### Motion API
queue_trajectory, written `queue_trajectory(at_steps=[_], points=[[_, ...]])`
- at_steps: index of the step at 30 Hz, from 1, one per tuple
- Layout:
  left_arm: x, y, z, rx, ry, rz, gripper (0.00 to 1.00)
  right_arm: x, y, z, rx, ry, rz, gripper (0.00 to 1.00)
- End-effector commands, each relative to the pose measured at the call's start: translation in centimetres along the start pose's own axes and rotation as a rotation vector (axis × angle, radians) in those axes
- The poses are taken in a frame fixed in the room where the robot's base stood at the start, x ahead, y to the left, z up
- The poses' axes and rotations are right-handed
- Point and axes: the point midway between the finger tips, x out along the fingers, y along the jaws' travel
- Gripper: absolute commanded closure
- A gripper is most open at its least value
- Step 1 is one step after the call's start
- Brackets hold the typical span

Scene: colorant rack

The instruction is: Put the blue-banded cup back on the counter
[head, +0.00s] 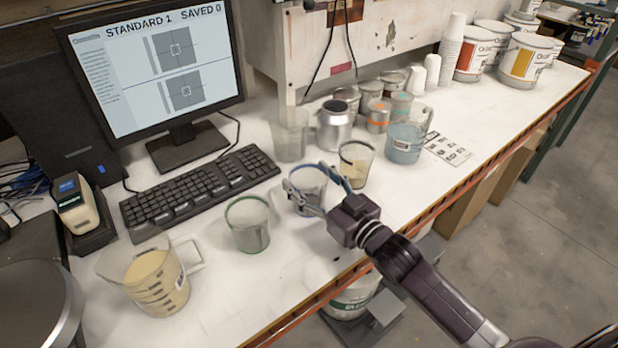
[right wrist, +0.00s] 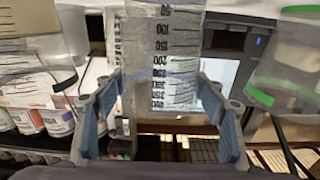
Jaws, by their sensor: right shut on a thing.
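The blue-banded cup (head: 309,180) is a clear cup with a blue band near its rim. It stands upright among the cups at the middle of the counter (head: 300,262). In the right wrist view the cup (right wrist: 164,50) shows dark graduation marks and sits between the fingers. My right gripper (head: 318,190) reaches in from the lower right and is shut on this cup. Its fingers also show in the right wrist view (right wrist: 163,105). Whether the cup's base touches the counter is hard to tell. My left gripper is not in view.
A green-banded cup (head: 250,238) stands to the left, and a dark-banded cup (head: 354,172) with beige contents close behind to the right. A beige-filled jug (head: 152,290), keyboard (head: 200,188), clear pitcher (head: 289,135) and blue-filled jug (head: 404,150) stand around. Bare counter lies in front.

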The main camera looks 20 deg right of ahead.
Motion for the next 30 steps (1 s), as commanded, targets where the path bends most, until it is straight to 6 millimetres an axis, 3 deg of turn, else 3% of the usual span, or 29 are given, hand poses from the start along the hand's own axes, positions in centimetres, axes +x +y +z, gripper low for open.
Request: queue_trajectory(at_steps=[9,10,14,25,30], points=[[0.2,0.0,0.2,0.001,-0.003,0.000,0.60,0.0,0.0,0.3,0.001,0.001,0.000,0.51],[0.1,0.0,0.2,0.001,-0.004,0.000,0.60,0.0,0.0,0.2,0.000,0.001,0.000,0.32],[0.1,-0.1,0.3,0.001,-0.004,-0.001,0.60,0.0,0.0,0.2,0.000,0.001,0.000,0.18],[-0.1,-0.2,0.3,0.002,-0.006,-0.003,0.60,-0.1,0.0,-0.2,-0.001,0.001,0.000,0.18],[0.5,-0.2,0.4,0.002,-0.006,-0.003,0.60,-2.0,0.0,0.1,0.000,-0.001,0.000,0.18]])
